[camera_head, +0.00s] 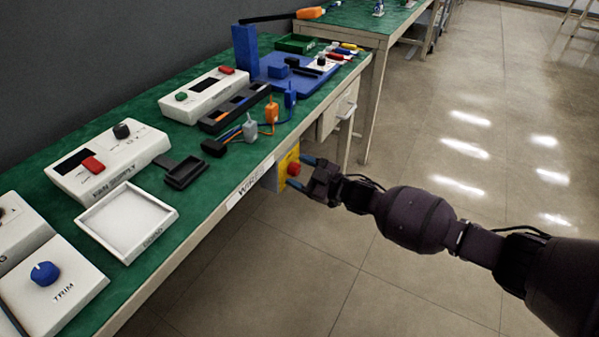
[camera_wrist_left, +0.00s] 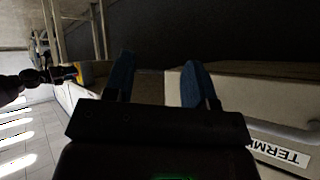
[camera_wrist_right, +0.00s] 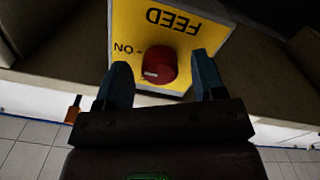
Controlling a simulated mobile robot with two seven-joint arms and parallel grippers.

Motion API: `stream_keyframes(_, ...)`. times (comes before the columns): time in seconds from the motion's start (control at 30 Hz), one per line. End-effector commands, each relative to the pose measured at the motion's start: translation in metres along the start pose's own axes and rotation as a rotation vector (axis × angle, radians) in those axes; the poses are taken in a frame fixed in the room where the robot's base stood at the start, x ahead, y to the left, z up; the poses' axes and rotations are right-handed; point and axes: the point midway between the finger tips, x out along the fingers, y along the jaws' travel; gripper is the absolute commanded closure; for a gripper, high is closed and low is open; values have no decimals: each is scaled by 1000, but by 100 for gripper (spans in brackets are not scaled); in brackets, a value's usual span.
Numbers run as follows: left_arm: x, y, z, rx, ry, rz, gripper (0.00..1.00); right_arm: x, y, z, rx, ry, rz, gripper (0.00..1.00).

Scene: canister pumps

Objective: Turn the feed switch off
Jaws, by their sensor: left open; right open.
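The feed switch is a red round knob (camera_head: 294,169) on a yellow box (camera_head: 284,166) at the bench's front edge. In the right wrist view the knob (camera_wrist_right: 160,67) sits on a yellow plate (camera_wrist_right: 183,25) reading FEED and ON, upside down. Its white mark is on the side toward ON. My right gripper (camera_head: 302,174) faces the knob, open. In the right wrist view its fingers (camera_wrist_right: 163,78) stand either side of the knob; contact cannot be told. My left gripper (camera_wrist_left: 158,82) is open and empty, outside the head view.
The green bench (camera_head: 188,217) carries a supply box (camera_head: 110,160), a white tray (camera_head: 126,253), a TRIM box (camera_head: 54,290) and several connectors. A drawer unit (camera_head: 338,106) is under the bench beyond the switch.

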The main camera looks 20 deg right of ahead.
Motion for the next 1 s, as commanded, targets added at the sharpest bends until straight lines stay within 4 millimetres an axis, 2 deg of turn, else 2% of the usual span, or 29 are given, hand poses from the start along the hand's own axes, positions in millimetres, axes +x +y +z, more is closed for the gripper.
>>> stream_keyframes(0.3,-1,0,1,2,-3,0,49,2,0,0,0,0,0,38)
stream_keyframes(0.6,-2,0,6,2,-13,1,49,1,0,0,0,0,0,84)
stream_keyframes(0.63,-2,1,6,2,-14,1,49,1,0,0,0,0,0,86)
stream_keyframes(1.0,-2,0,4,-1,-11,0,49,1,1,-1,-74,2,2,86)
